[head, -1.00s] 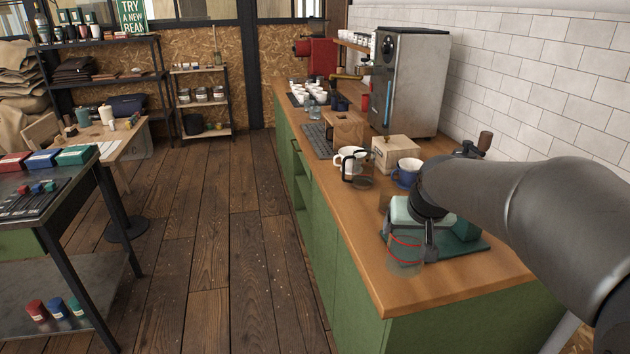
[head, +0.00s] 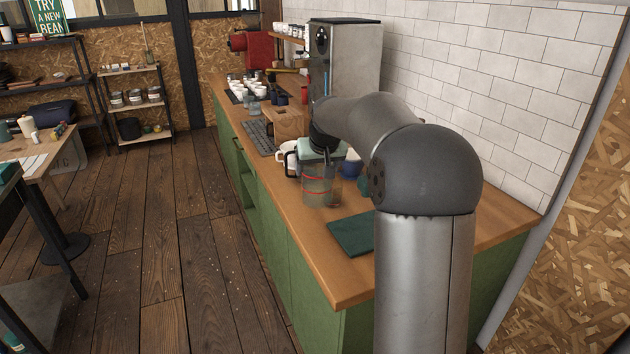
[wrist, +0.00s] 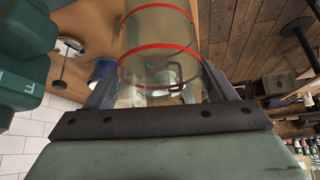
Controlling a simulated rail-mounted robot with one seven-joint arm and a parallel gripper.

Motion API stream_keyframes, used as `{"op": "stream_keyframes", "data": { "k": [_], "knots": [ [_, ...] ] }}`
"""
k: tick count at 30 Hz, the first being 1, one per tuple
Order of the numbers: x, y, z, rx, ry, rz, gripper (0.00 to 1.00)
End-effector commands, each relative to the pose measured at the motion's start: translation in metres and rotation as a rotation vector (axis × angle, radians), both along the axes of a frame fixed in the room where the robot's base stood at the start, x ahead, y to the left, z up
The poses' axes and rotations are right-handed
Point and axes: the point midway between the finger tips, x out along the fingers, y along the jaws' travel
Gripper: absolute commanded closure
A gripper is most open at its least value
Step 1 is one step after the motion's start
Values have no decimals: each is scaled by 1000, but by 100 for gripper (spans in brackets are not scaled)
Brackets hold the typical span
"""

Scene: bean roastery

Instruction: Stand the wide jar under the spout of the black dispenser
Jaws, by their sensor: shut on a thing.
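The wide jar (head: 322,188), clear glass with red bands, is in my gripper (head: 320,172), over the wooden counter in the head view. The jar looks roughly upright; I cannot tell whether its base touches the counter. In the wrist view the jar (wrist: 158,45) sits between the two fingers of my gripper (wrist: 160,82), which are shut on its sides. I cannot make out a black dispenser or its spout in these frames; my arm hides part of the counter.
A dark green mat (head: 352,234) lies bare on the counter (head: 300,238) near its front end. A white cup (head: 287,157) and a blue cup (head: 352,165) stand close by the jar. A wooden box (head: 289,122) and a steel machine (head: 350,65) stand farther back. A dark green object (wrist: 25,60) is close at left in the wrist view.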

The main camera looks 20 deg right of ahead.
Motion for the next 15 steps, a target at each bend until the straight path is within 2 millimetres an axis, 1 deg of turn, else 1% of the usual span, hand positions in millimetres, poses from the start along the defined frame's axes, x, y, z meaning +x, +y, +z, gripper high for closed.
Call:
{"op": "stream_keyframes", "data": {
  "k": [1, 3, 6, 10, 15],
  "knots": [
    [14, -1, -3, 1, 2, 3, 62],
    [30, -3, -12, 2, 4, 1, 62],
    [45, -5, -35, 2, 4, 2, 62],
    [60, -8, -53, 0, 2, 0, 62],
    [69, -10, -63, -2, -2, 0, 62]
  ]
}}
